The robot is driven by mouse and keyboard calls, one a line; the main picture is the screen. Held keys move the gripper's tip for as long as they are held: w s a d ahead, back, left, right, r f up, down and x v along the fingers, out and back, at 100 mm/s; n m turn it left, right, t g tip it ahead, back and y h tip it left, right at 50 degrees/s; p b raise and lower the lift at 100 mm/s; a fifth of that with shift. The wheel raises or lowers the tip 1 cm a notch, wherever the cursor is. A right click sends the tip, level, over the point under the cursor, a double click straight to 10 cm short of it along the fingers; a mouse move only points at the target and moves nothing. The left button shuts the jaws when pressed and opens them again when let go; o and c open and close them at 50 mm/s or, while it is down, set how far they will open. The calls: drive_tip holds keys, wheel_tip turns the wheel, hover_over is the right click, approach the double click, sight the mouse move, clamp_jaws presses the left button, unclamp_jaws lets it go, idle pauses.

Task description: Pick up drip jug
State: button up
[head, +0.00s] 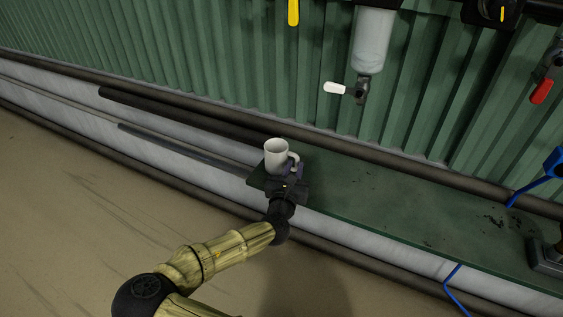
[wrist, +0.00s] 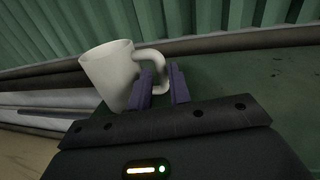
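The drip jug (head: 276,156) is a white mug-like jug with a side handle. It stands upright near the left end of the green shelf (head: 385,204). In the wrist view the jug (wrist: 109,76) is at the left, and its handle (wrist: 153,57) points right, toward my gripper. My gripper (head: 291,171) is low at the jug's handle side. In the wrist view its two purple fingers (wrist: 161,88) are apart, with the lower part of the handle seen at and between them. I cannot tell whether they touch the handle.
A clear filter bowl (head: 373,40) with a white-handled valve (head: 336,88) hangs on the green corrugated wall above the shelf. Dark pipes (head: 180,112) run along the wall to the left. A blue hose (head: 456,289) hangs at the right. The middle of the shelf is clear.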

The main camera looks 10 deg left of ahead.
sight(296, 163)
drive_tip(key=w, duration=0.3)
drive_tip(key=shift+w+d+f+b, duration=0.15)
drive_tip(key=shift+w+d+b, duration=0.1)
drive_tip(key=shift+d+b, duration=0.05)
clamp_jaws()
